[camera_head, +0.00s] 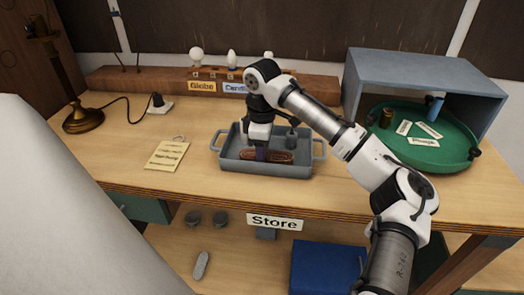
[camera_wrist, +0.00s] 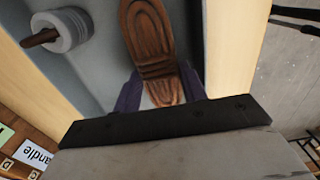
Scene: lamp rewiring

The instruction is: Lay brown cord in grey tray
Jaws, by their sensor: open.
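The brown cord (camera_head: 281,157) is a flat coiled bundle lying inside the grey tray (camera_head: 262,171) on the workbench. In the wrist view the cord (camera_wrist: 150,38) rests on the tray floor (camera_wrist: 98,55), bound across its middle. My gripper (camera_head: 261,153) is low over the tray and points down. In the wrist view its two dark purple fingers (camera_wrist: 160,92) are apart, one on each side of the cord's near end. I cannot tell whether they touch it. My gripper hides part of the cord in the head view.
A grey cylindrical part (camera_head: 291,139) stands in the tray. A yellow note (camera_head: 167,155) and a brass lamp base (camera_head: 83,119) lie left. A green turntable (camera_head: 452,153) sits in a blue-grey housing (camera_head: 420,70) at right.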

